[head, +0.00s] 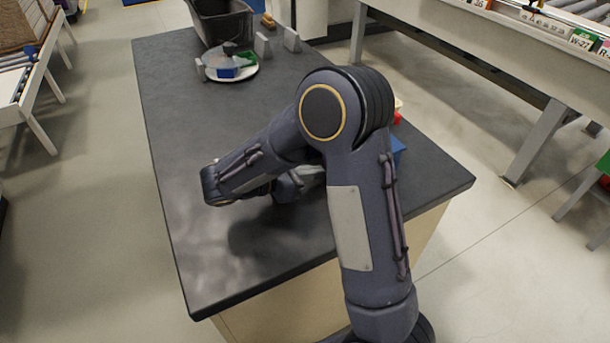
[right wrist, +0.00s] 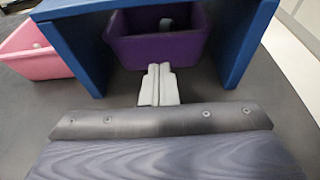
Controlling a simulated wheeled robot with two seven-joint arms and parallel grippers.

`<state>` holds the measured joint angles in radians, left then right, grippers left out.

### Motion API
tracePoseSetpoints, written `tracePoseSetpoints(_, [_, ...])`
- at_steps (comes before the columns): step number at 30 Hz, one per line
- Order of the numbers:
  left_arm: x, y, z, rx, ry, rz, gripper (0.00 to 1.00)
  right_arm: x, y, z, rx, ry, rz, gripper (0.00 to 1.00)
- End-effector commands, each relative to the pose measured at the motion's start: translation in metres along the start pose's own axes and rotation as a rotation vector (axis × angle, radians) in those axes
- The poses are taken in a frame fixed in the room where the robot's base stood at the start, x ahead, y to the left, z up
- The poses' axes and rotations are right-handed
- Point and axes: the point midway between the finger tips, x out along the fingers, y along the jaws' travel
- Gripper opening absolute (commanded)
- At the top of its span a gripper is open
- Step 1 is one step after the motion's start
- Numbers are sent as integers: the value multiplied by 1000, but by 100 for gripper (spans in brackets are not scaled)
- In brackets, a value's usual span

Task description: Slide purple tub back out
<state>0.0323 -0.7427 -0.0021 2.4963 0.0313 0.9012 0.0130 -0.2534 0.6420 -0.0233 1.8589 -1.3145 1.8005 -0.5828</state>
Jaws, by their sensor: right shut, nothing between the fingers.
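The purple tub (right wrist: 160,50) sits under a blue open-fronted stand (right wrist: 85,45) in the right wrist view, between its two side walls. A small grey item (right wrist: 166,23) shows inside it. My right gripper (right wrist: 158,70) is shut and empty, with its fingertips right at the tub's near wall. I cannot tell whether they touch it. In the head view my right arm hides the tub and most of the stand; only a blue edge of the stand (head: 397,150) shows. My left gripper is not in view.
A pink tub (right wrist: 35,52) stands left of the stand. On the dark worktop (head: 185,150), a plate with a blue piece (head: 228,73), grey upright blocks (head: 263,46) and a black bin (head: 222,22) stand at the far end. The worktop's left side is clear.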

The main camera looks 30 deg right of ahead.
Motion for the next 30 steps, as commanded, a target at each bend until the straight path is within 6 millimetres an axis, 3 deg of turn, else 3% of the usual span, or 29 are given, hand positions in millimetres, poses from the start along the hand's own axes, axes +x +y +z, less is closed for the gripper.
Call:
tracePoseSetpoints(14, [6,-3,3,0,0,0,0,28,-1,8,1,0,-2,0])
tracePoseSetpoints(30, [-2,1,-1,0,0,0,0,59,0,19,-1,0,-2,0])
